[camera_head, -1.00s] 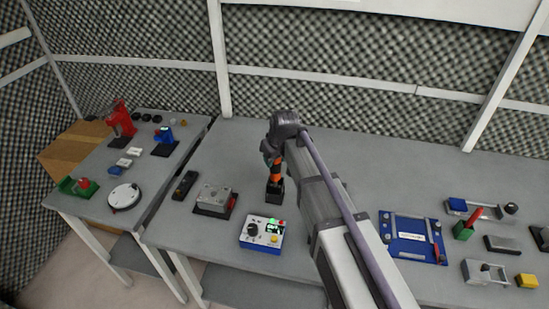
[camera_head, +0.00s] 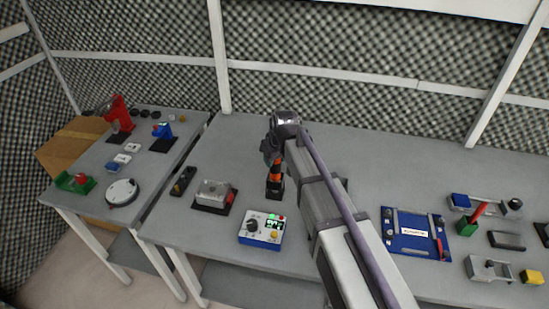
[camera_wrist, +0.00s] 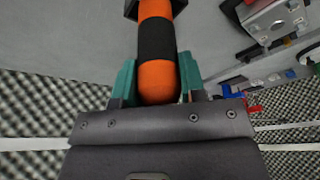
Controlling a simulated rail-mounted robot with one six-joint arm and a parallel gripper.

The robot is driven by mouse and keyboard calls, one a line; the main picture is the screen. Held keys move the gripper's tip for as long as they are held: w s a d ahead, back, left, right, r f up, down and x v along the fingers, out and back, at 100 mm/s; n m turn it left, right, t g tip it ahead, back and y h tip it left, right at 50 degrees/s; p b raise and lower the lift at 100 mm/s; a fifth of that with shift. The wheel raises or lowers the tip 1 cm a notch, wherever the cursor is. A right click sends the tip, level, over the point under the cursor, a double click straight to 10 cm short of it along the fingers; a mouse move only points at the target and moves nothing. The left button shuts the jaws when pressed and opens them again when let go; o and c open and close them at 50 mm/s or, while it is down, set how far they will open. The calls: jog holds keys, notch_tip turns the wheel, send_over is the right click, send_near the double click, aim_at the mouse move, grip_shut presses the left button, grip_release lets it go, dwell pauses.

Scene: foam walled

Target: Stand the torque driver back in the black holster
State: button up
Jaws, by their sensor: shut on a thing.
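The torque driver (camera_head: 275,174), orange with a black band, stands roughly upright at the black holster (camera_head: 275,190) on the middle bench. In the wrist view the orange and black driver (camera_wrist: 157,40) runs away from me, and its far end meets the dark holster (camera_wrist: 150,8) at the top edge. My gripper (camera_wrist: 157,78) has its green fingers on either side of the driver's orange rounded end, shut on it. In the head view my gripper (camera_head: 272,158) is at the driver's top. How deep the driver sits in the holster is hidden.
A control box (camera_head: 262,230) with lit buttons stands in front of the holster. A metal block on a dark base (camera_head: 213,195) is to the left. A blue tray fixture (camera_head: 415,234) lies to the right, beyond my arm. The bench behind is clear.

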jog(key=shift+f+b, duration=0.5)
jog(key=shift+f, duration=0.1)
jog(key=o, duration=1.1)
jog(key=shift+c, duration=0.2)
jog(key=p+v, duration=1)
jog(key=shift+r, duration=0.35)
jog(key=shift+s, duration=0.1)
